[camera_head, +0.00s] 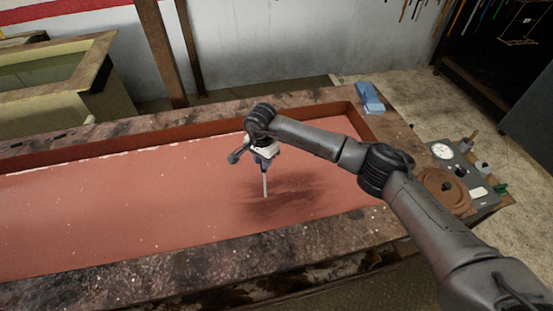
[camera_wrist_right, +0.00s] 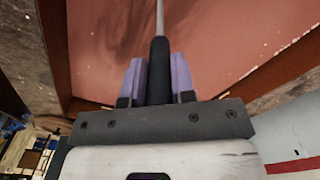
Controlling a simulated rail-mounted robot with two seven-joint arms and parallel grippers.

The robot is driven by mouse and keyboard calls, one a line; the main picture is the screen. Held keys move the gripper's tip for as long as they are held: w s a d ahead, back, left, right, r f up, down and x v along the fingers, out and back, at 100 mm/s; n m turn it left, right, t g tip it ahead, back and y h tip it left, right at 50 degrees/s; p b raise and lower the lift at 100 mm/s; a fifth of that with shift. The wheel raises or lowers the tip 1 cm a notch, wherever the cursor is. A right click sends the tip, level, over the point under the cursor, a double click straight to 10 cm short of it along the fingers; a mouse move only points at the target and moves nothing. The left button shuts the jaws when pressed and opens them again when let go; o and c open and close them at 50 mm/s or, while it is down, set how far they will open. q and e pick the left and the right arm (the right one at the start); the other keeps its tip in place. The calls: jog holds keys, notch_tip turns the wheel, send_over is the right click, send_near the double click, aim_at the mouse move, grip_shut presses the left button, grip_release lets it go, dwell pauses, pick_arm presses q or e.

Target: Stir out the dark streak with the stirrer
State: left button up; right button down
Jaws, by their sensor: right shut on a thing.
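The stirrer (camera_head: 265,186) is a thin pale rod below my right gripper (camera_head: 264,166). Its dark handle (camera_wrist_right: 159,72) shows between the purple finger pads of my right gripper (camera_wrist_right: 159,80) in the wrist view, and the gripper is shut on it. The rod points down, and its lower end meets the red liquid in the trough (camera_head: 100,205) in the head view. The dark streak (camera_head: 290,197) is a smudged brown patch in the liquid around and to the right of the rod's lower end. My left gripper is not in view.
A wide stained rim (camera_head: 180,265) surrounds the trough. A blue block (camera_head: 370,97) lies on its far right corner. A control panel with a gauge (camera_head: 442,151) and a brown round lid (camera_head: 444,190) stand at the right. The liquid's left part is clear.

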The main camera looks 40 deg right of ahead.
jog(key=s+d, duration=0.3)
jog(key=d, duration=0.4)
dwell(0.6)
jog(key=s+d, duration=0.4)
jog(key=d, duration=0.5)
jog(key=w+a+b, duration=0.1)
jog(key=w+a, duration=0.3)
jog(key=a, duration=0.5)
jog(key=w+a+b, duration=0.1)
jog(key=w+a, duration=0.3)
jog(key=a, duration=0.5)
jog(key=s+d, duration=0.4)
jog(key=d, duration=0.5)
jog(key=shift+p, duration=0.35)
